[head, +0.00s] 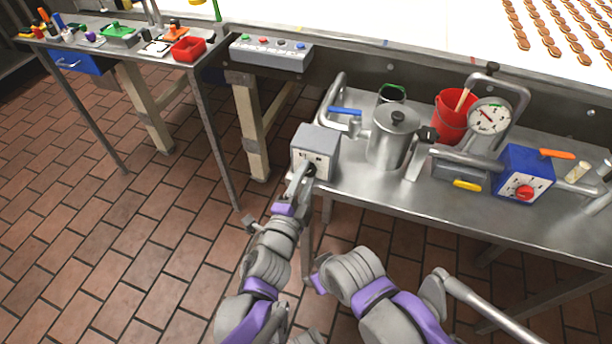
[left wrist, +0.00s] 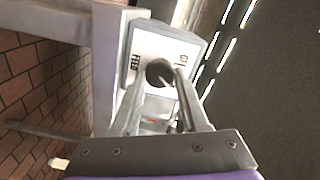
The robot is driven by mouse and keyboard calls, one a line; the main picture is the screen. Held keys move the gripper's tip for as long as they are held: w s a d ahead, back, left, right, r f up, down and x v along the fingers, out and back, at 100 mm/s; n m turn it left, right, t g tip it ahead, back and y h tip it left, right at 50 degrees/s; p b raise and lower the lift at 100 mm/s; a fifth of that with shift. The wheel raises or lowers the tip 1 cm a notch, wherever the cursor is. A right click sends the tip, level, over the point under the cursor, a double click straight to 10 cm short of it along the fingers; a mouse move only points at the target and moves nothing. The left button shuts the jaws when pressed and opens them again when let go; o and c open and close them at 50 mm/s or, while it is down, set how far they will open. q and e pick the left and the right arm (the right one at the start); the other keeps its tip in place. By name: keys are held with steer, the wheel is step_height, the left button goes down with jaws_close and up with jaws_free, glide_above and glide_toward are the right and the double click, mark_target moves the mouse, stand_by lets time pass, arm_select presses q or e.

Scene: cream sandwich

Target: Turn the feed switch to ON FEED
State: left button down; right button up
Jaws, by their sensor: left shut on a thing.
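The feed switch is a grey box (head: 318,140) at the left front corner of the steel table, with a dark round knob (left wrist: 158,70) on its pale labelled face (left wrist: 148,45). Small dark lettering sits on either side of the knob in the left wrist view, too blurred to read surely. My left gripper (head: 307,172) is at the box's front, its two fingers on either side of the knob and shut on it. The fingers partly cover the knob, and I cannot tell which label it points at. My right gripper is not in view; only purple and grey arm links show.
Right of the box stand a lidded steel pot (head: 392,140), a red bucket (head: 452,118), a round gauge (head: 490,117) and a blue box with a red knob (head: 522,172). A button panel (head: 270,52) is behind. Tiled floor lies open at left.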

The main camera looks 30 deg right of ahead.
arm_select(q)
steer(key=shift+c, duration=2.1)
jaws_free()
steer(key=v, duration=1.1)
steer(key=shift+w, duration=0.1)
